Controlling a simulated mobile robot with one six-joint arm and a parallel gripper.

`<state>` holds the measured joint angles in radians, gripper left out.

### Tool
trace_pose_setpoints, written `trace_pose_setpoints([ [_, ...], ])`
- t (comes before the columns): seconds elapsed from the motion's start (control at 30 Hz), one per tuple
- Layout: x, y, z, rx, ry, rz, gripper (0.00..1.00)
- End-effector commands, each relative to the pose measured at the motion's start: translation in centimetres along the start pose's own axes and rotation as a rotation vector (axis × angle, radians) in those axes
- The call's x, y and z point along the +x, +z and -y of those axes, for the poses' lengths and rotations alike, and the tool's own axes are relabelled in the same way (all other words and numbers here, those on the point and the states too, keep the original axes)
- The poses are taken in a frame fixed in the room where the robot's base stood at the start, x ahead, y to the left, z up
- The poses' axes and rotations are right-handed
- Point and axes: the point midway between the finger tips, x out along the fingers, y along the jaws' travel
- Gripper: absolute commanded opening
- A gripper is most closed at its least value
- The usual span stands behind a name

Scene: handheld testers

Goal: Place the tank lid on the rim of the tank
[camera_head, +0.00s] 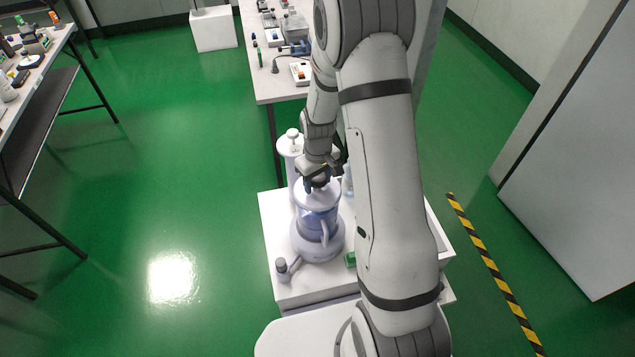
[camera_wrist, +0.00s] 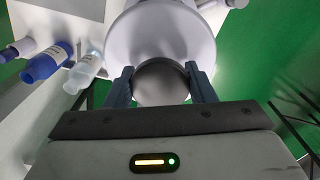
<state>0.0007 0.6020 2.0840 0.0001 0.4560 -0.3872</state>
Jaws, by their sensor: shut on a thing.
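The tank (camera_head: 318,222) is a bluish see-through jug with a handle, upright on a wide pale base on the white cart. The tank lid (camera_head: 314,197) is a white disc directly over the tank's top. I cannot tell whether it touches the rim or hovers just above it. My gripper (camera_head: 318,181) is above the lid, its fingers on either side of the lid's knob. In the wrist view my gripper (camera_wrist: 163,86) is shut on the grey round knob, and the lid (camera_wrist: 158,38) fills the upper middle. The lid hides the tank's rim there.
A white cylinder with a knobbed top (camera_head: 290,146) stands close behind the tank. The cart (camera_head: 275,215) also holds a small green item (camera_head: 350,259). A cluttered bench (camera_head: 262,88) stands behind.

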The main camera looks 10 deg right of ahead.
Motion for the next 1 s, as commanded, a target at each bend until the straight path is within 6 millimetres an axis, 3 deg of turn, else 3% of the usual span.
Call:
trace_pose_setpoints([
  [0.13,1.5,0.0,0.1,-0.003,0.0,0.001,0.26],
  [0.77,2.8,-0.1,0.2,-0.005,0.0,-0.001,0.26],
  [0.8,2.7,-0.1,0.2,-0.005,0.0,-0.001,0.52],
  [1.0,2.6,-0.1,0.2,-0.005,0.0,-0.001,0.68],
])
